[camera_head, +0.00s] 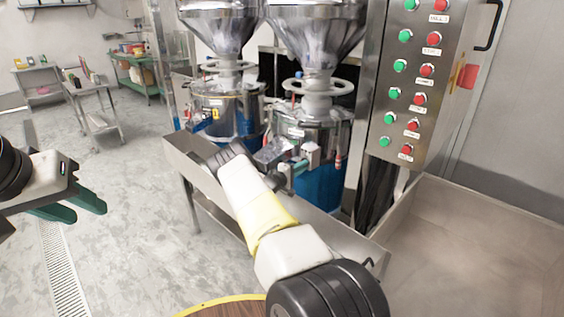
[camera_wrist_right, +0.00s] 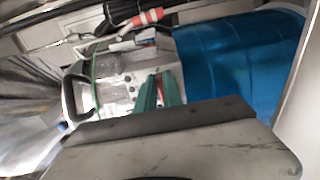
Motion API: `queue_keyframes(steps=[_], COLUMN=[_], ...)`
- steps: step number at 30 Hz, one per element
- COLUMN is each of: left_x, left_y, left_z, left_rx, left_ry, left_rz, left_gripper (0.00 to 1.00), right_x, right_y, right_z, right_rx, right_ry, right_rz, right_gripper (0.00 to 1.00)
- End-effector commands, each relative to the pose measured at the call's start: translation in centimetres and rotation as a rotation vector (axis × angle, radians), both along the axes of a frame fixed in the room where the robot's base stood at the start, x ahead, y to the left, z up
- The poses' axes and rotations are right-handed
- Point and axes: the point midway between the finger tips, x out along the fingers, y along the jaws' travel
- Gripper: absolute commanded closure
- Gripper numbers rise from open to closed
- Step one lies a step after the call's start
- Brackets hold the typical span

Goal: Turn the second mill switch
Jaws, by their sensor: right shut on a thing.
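Two steel mills with funnel tops stand side by side in the head view, the left mill (camera_head: 238,112) and the right mill (camera_head: 322,130). A switch box (camera_head: 310,152) is on the front of the right mill; it also shows in the right wrist view (camera_wrist_right: 112,66). My right gripper (camera_head: 284,166) reaches this box, its fingers partly hidden by my arm. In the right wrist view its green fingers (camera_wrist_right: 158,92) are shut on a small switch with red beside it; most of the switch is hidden. My left gripper (camera_head: 72,205) is open and empty, away from the mills.
A steel control panel (camera_head: 422,80) with green and red buttons stands right of the mills. A steel trough (camera_head: 208,158) runs in front of them. A steel basin (camera_head: 480,235) is at the lower right. Open floor (camera_head: 130,220) lies to the left.

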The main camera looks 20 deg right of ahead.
Motion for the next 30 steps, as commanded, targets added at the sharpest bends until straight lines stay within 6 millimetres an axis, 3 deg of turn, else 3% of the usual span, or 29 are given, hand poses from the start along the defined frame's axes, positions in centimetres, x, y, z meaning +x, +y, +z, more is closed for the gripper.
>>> queue_keyframes(steps=[18,19,21,30], left_x=[0.00,0.00,0.00,0.00], left_y=[0.00,0.00,0.00,0.00], left_z=[0.00,0.00,0.00,0.00], left_rx=[0.000,0.000,0.000,0.000], left_ry=[0.000,0.000,0.000,0.000], left_rz=[0.000,0.000,0.000,0.000], left_gripper=[0.64,0.64,0.64,0.64], right_x=[0.02,0.01,0.01,0.00], right_y=[0.13,0.12,0.11,0.07], right_z=[-0.19,-0.19,-0.18,-0.11], right_rx=[0.017,0.017,0.016,0.015], right_ry=[-0.034,-0.034,-0.034,-0.034], right_rz=[0.001,0.001,0.001,0.000], right_gripper=[1.00,0.83,0.70,0.67])
